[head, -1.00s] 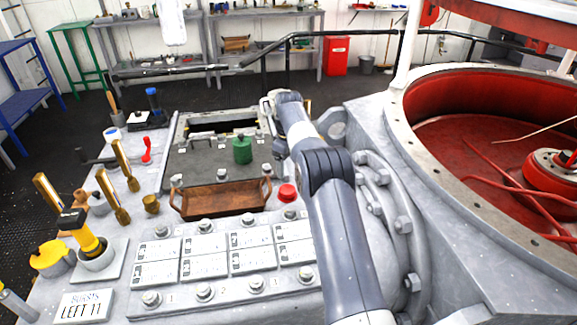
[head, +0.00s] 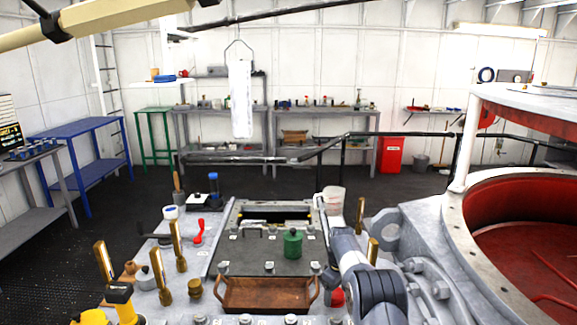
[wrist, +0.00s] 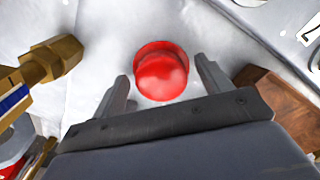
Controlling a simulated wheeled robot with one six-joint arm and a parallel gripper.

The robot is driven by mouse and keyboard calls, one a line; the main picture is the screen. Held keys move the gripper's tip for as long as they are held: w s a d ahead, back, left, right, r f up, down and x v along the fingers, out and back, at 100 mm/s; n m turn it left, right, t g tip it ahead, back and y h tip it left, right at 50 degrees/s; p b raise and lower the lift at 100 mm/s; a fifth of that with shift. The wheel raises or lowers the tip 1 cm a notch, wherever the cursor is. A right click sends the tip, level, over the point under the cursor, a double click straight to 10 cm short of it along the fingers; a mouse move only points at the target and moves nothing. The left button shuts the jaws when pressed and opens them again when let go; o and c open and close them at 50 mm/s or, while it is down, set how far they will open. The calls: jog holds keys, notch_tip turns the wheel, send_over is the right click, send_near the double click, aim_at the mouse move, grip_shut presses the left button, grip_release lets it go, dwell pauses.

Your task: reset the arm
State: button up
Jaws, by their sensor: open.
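My gripper (wrist: 163,82) is open in the wrist view, with one finger on each side of a red round knob (wrist: 162,72). The knob appears just ahead of and between the fingertips, and I see nothing gripped. Whether the fingers touch it, I cannot tell. In the head view my grey and white arm (head: 372,285) rises from the lower right beside the hatch. My gripper cannot be made out there. The red knob (head: 337,297) shows low, left of the arm.
A brown tray (head: 268,295) sits in front of the dark hatch plate (head: 265,255), which bears a green knob (head: 292,243). Brass handles (head: 178,245) stand at left. A large red-lined drum (head: 480,225) is at right. A brass fitting (wrist: 55,58) lies left in the wrist view.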

dwell(0.4)
jog(key=shift+r, duration=0.1)
notch_tip(320, 180, up, 10)
notch_tip(320, 180, down, 10)
jog(key=shift+f, duration=0.15)
jog(key=m, duration=0.5)
jog(key=shift+a, duration=0.1)
jog(key=m, duration=0.5)
jog(key=shift+a+m, duration=0.15)
jog(key=shift+m, duration=0.15)
jog(key=m+p, duration=0.1)
jog(key=m, duration=0.4)
jog(key=shift+a, duration=0.1)
jog(key=m+p, duration=0.3)
jog(key=m, duration=0.2)
jog(key=shift+m, duration=0.4)
